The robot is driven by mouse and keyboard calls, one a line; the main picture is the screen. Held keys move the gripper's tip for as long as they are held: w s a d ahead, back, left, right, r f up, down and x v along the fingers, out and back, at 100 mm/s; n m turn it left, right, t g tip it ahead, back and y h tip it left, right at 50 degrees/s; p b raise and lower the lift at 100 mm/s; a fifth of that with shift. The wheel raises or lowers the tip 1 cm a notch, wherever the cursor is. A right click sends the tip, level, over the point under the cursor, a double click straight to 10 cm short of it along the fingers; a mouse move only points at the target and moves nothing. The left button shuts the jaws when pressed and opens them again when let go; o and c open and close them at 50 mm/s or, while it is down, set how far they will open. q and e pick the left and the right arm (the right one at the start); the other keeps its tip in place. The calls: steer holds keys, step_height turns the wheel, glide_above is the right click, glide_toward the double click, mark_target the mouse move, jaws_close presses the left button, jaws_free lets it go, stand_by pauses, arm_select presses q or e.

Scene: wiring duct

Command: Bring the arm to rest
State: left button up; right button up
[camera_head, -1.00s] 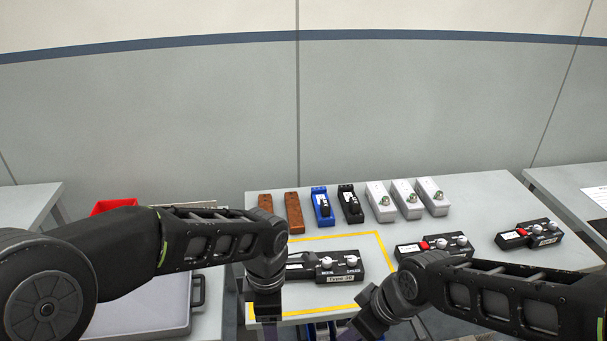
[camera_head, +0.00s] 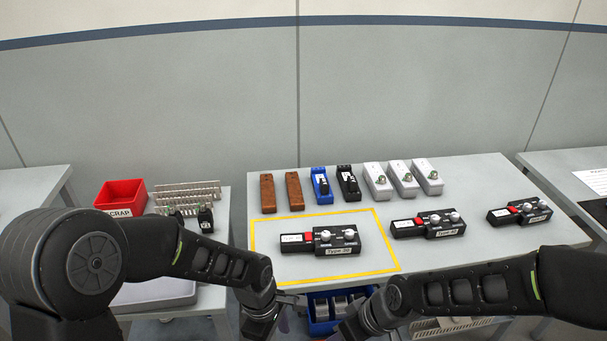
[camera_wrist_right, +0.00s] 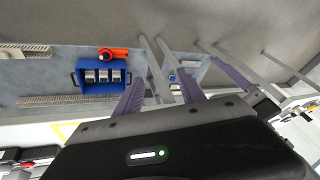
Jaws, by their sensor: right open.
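My left arm comes in from the left, and its gripper (camera_head: 276,318) hangs low at the table's front edge; its fingers are too unclear to judge. My right arm comes in from the right, and its gripper (camera_head: 345,326) hangs in front of the table, left of my right forearm. In the right wrist view the two purple-grey fingers of my right gripper (camera_wrist_right: 162,84) stand apart with nothing between them. A black device marked Type 30 (camera_head: 335,241), with a red part and white knobs, lies inside the yellow outline, clear of both grippers.
Similar devices (camera_head: 428,224) (camera_head: 518,211) lie to the right. Brown, blue, black and white modules (camera_head: 322,185) line the table's back. A red scrap bin (camera_head: 121,196) stands on the left table. A blue bin (camera_head: 322,310) with grey rolls sits below the front edge.

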arm_select(q)
steer(key=s+a+f+m+h, duration=0.1)
steer(key=s+f+m+h, duration=0.1)
steer(key=s+f+m, duration=1)
step_height(320, 180, down, 5)
steer(key=s, duration=0.2)
steer(key=shift+s+a+t, duration=0.15)
steer(key=shift+s+t, duration=0.25)
arm_select(e)
steer(key=s+f+m+g, duration=0.1)
steer(key=s+f+m, duration=0.3)
steer(key=f, duration=0.7)
steer(key=s+f+m+g, duration=0.1)
steer(key=s+f+m, duration=0.3)
steer(key=s+f, duration=0.5)
steer(key=shift+d+x, duration=0.2)
steer(key=shift+x, duration=0.95)
